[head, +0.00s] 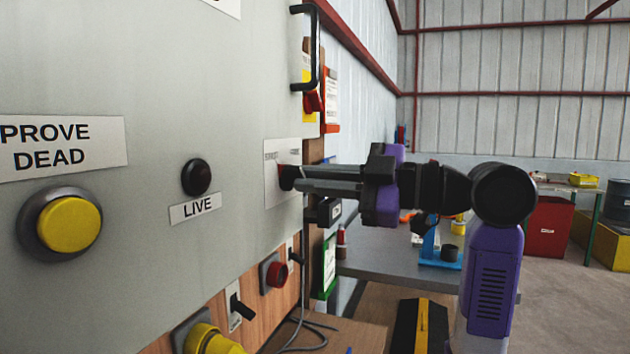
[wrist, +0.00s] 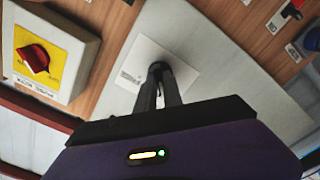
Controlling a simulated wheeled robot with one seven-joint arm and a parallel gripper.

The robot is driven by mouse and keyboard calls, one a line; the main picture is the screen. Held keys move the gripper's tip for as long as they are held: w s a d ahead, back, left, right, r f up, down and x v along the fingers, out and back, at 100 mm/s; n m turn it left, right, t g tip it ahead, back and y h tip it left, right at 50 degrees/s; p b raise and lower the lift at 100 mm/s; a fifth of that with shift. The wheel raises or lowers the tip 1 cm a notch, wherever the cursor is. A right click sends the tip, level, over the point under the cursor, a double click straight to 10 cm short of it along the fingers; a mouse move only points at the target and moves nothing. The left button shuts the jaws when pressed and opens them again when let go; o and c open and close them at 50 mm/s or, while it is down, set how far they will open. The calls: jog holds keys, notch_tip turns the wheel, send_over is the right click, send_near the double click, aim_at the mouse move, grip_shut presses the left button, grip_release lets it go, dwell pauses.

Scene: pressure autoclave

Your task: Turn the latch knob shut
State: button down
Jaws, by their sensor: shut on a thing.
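The latch knob (head: 286,178) is a small dark knob on a white label plate (head: 272,190) near the right edge of the grey panel door. My gripper (head: 300,180) reaches it from the right, with its fingertips closed on the knob. In the wrist view the dark knob (wrist: 158,67) shows at the ends of the two fingers of my gripper (wrist: 160,82), over the white plate (wrist: 185,62). The fingers hide part of the knob, and the small label print is too blurred to read. I cannot tell its turn angle.
A black door handle (head: 314,48) stands above the knob. A yellow button (head: 70,225) and a dark LIVE lamp (head: 196,177) are on the door at left. Switches, including a red one (head: 277,274), sit below. A bench (head: 385,262) stands behind my arm.

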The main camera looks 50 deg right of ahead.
jog(key=c, duration=1.5)
grip_release()
jog(key=v, duration=0.7)
jog(key=shift+s+d, duration=0.1)
jog(key=shift+s, duration=0.3)
